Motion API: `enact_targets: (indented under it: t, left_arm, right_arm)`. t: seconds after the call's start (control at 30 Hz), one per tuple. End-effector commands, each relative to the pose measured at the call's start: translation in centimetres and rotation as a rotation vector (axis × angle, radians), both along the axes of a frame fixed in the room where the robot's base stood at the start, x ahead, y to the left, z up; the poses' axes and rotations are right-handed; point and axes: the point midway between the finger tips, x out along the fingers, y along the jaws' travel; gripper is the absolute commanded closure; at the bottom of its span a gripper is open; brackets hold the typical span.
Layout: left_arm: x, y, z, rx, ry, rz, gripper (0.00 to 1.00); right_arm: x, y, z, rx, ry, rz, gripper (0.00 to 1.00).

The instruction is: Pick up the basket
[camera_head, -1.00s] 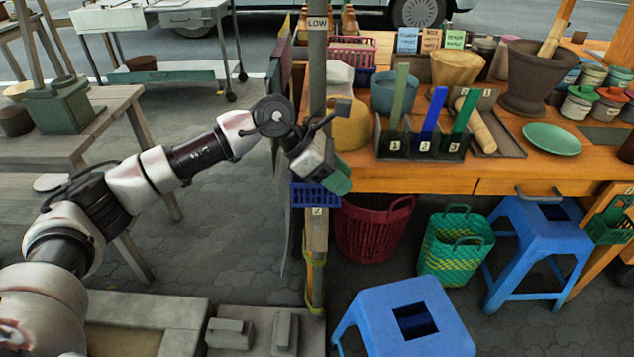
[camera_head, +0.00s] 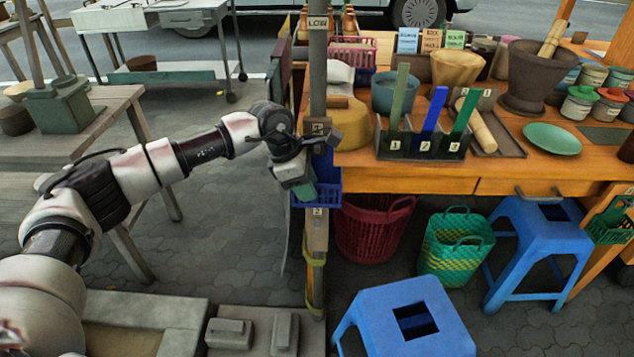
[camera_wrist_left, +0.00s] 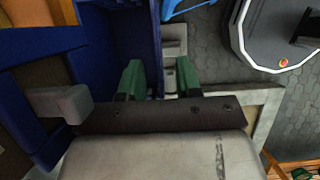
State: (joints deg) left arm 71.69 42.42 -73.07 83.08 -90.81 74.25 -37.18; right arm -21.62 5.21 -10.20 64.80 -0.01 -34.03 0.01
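A small blue basket (camera_head: 328,191) hangs on the wooden post at the left end of the stall table. My left gripper (camera_head: 304,190) points down at the basket's left side. In the left wrist view, the blue basket (camera_wrist_left: 125,35) fills the upper middle. The green fingertips of my left gripper (camera_wrist_left: 158,78) are apart there, with one basket wall running between them. One finger appears inside the basket and the other outside it. The fingers are not visibly closed on the wall. My right gripper is in neither current view.
The metal post (camera_head: 317,70) stands beside my left wrist. A red basket (camera_head: 372,228) and a green woven basket (camera_head: 455,245) stand on the floor under the table. A blue stool (camera_head: 405,320) is in front.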

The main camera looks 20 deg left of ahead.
Motion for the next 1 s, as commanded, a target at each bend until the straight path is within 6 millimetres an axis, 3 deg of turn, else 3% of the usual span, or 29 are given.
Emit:
enact_targets:
  t: [0.13, 0.4, 0.63, 1.0]
  left_arm:
    - [0.2, -0.7, -1.5, 0.000, 0.000, -0.001, 0.66]
    - [0.2, -0.8, -1.8, -0.001, -0.002, -0.001, 0.66]
    - [0.2, -0.8, -1.8, -0.001, -0.002, -0.001, 1.00]
    - [0.2, -0.8, -1.7, -0.001, -0.003, 0.000, 1.00]
  right_arm:
    - [0.0, 0.0, 0.0, 0.000, 0.000, 0.001, 0.57]
    - [0.1, 0.0, 0.0, 0.000, 0.001, 0.001, 0.57]
    - [0.2, 0.0, 0.1, 0.000, -0.001, 0.001, 0.57]
    - [0.2, 0.0, 0.1, 0.000, -0.002, 0.000, 0.57]
